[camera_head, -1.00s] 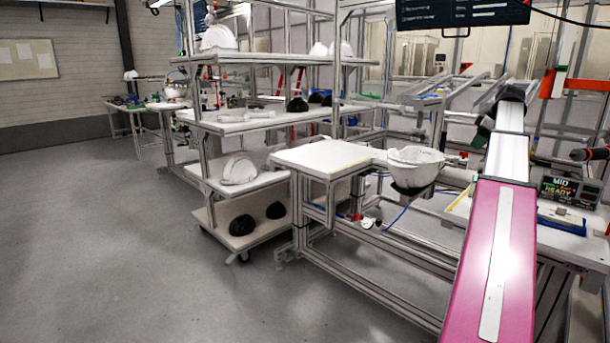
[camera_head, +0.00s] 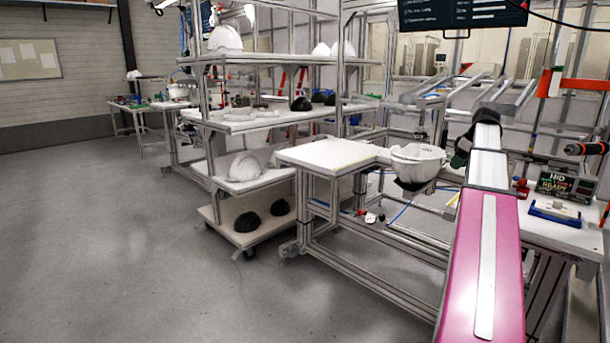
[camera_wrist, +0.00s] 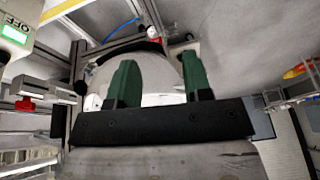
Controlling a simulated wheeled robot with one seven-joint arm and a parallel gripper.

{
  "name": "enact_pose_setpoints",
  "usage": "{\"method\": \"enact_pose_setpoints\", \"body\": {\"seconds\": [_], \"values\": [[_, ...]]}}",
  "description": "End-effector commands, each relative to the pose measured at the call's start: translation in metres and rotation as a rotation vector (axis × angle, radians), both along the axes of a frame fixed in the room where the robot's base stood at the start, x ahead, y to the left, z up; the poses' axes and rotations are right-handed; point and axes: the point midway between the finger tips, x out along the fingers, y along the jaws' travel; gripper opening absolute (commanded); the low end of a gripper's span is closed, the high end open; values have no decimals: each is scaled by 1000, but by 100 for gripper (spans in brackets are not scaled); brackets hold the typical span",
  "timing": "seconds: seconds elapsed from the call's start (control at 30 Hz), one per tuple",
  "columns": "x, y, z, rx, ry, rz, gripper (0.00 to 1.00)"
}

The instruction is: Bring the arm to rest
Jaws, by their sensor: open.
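My gripper (camera_wrist: 158,85) shows in the wrist view with its two green fingers apart and nothing between them. A white helmet shell (camera_wrist: 165,68) lies beyond the fingers in that view; I cannot tell the exact gap. In the head view my arm reaches forward on the right, and the gripper end (camera_head: 460,152) is dark, small and partly hidden behind the arm. The white helmet shell (camera_head: 417,165) sits upside down on a black holder (camera_head: 412,185) at the workbench, just left of the gripper end.
A white workbench top (camera_head: 330,154) stands left of the shell. A shelf cart (camera_head: 240,187) with white and black shells is further left. A display box (camera_head: 566,185) and a blue-white fixture (camera_head: 555,213) stand on the right bench. Open floor (camera_head: 110,240) fills the left.

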Motion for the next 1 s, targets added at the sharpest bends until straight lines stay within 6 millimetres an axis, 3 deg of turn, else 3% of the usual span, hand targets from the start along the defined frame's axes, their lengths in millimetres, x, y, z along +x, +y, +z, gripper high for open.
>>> {"method": "enact_pose_setpoints", "body": {"seconds": [0.17, 0.47, 0.77, 1.0], "values": [[-2, 41, -53, 4, 47, -62, 45], [-24, 144, -176, -13, 160, -237, 45], [-77, 241, -285, -61, 248, -407, 45], [-137, 307, -354, -113, 291, -534, 45]]}}
